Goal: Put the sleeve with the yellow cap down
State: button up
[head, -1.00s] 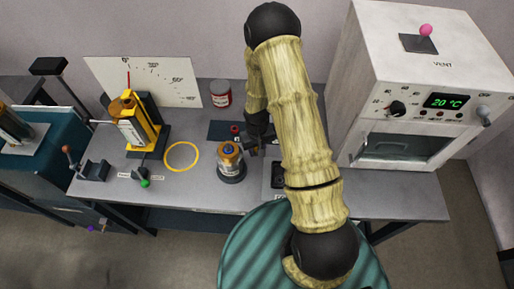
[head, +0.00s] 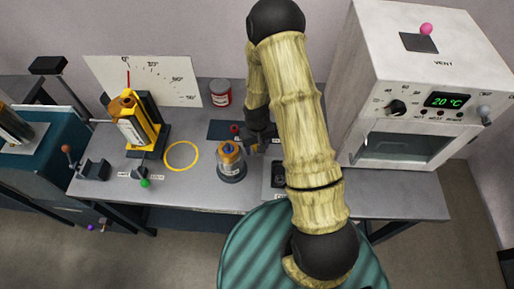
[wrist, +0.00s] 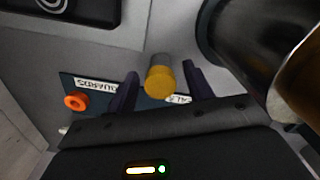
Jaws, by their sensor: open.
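The sleeve with the yellow cap (wrist: 159,80) is in the wrist view, its cap toward the camera and its grey body behind. It lies between the two dark fingers of my gripper (wrist: 161,88), which stand apart with gaps visible on both sides. The blue mat (wrist: 95,87) is beyond the fingers, with labels, one reading GUARDS. I cannot tell whether the sleeve touches the mat. In the head view my gripper (head: 257,139) is low over the bench beside the blue mat (head: 219,130); the sleeve cannot be made out there.
An orange ring (wrist: 75,101) lies on the mat. A yellow ring (head: 181,156), a yellow stand (head: 130,118) and a red tin (head: 220,93) are leftward. A white oven (head: 420,100) stands right.

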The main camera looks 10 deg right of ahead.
notch_tip(320, 180, up, 10)
jog(key=shift+r+b, duration=0.25)
jog(key=shift+b, duration=0.2)
dwell(0.4)
jog(key=s+d+r+m+t, duration=0.1)
jog(key=s+d+r+t, duration=0.1)
jog(key=s+r, duration=1)
jog(key=shift+s+r+m+t, duration=0.15)
jog(key=shift+r+m+t, duration=0.15)
jog(key=shift+r, duration=0.4)
jog(key=shift+c, duration=0.3)
